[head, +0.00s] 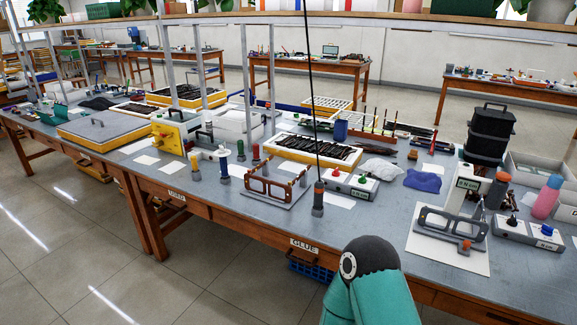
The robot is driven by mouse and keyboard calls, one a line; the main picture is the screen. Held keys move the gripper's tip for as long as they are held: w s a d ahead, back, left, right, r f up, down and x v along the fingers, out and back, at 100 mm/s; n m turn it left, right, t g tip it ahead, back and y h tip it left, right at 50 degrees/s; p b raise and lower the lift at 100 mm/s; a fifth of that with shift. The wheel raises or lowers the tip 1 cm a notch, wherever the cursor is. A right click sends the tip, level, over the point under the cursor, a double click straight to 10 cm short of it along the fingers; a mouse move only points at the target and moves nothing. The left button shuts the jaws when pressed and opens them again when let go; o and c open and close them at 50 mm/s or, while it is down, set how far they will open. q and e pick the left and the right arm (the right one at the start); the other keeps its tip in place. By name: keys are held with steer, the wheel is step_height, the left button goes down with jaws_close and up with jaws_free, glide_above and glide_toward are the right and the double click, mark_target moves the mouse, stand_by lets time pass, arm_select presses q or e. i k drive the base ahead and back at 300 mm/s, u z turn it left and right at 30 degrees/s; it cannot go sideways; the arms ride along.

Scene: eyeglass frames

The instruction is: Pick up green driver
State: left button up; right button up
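Several small upright drivers stand on the grey bench left of the middle. The one with a green handle (240,149) looks like the green driver. It stands upright between a blue-handled driver (223,163) and a red-handled one (256,153). A yellow-handled driver (195,166) stands further left. Neither gripper shows in the head view. Only a teal link of one of my arms, with a dark round joint, shows at the bottom, well away from the green driver.
A brown eyeglass frame on a fixture (271,190) stands right of the drivers, and a dark driver (318,199) hangs from a cable beside it. A yellow box (171,136) stands to the left. A tray of dark frames (285,146) lies behind. A second fixture (452,226) is at right.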

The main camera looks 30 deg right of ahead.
mark_target(240, 143)
steer(key=z, duration=0.35)
steer(key=i, duration=1.3)
steer(key=z, duration=0.45)
steer(key=k, duration=0.8)
steer(key=z, duration=0.25)
steer(key=i, duration=0.8)
steer(key=u, duration=0.15)
